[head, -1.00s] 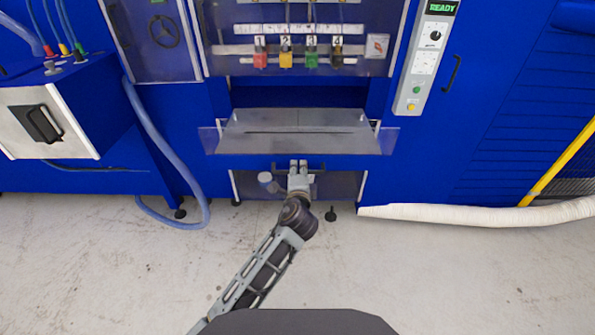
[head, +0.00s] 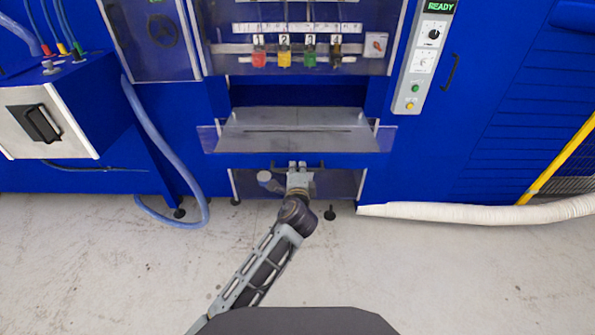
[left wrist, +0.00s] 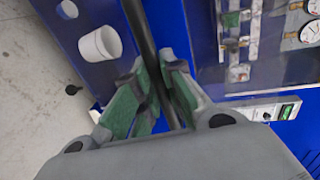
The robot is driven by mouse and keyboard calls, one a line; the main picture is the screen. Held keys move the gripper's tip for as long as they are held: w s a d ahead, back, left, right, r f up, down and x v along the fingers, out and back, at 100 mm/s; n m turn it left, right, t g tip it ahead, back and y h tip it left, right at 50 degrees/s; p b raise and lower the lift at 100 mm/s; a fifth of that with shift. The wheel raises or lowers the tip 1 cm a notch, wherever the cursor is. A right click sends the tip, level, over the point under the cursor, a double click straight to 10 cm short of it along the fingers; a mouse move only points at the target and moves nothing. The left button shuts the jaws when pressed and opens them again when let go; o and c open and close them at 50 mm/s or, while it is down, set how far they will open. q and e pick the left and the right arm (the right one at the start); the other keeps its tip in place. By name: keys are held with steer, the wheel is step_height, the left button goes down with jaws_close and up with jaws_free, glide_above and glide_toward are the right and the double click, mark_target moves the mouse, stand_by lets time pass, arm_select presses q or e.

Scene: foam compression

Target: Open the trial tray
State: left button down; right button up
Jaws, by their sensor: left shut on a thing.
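The trial tray's dark bar handle (head: 318,164) runs across the low middle of the blue machine, under a clear sloping shelf. My left gripper (head: 297,165) reaches it from the front, its fingers around the handle near the middle. In the left wrist view my left gripper (left wrist: 160,92) has its green-padded fingers shut on the dark bar (left wrist: 141,32), which passes between them. A clear lower front panel (head: 338,184) sits below the handle, partly behind my gripper. I cannot tell from these frames whether the tray stands out at all. My right gripper is not in view.
A pale cylinder (head: 267,180) is just left of my gripper; it also shows in the left wrist view (left wrist: 100,43). A blue hose (head: 170,160) hangs at left and a white hose (head: 450,213) lies at right. The floor in front is clear.

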mark_target(297, 161)
arm_select(q)
steer(key=w, duration=0.5)
steer(key=shift+w+p, duration=0.1)
steer(key=shift+p, duration=0.25)
steer(key=shift+w, duration=0.6)
steer(key=c, duration=1.6)
jaws_free()
steer(key=shift+o, duration=0.5)
steer(key=shift+s, duration=0.55)
steer(key=s+r, duration=0.2)
steer(key=s, duration=0.8)
steer(key=shift+s, duration=0.35)
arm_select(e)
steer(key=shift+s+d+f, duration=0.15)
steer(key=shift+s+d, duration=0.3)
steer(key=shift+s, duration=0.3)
arm_select(q)
steer(key=shift+r, duration=0.1)
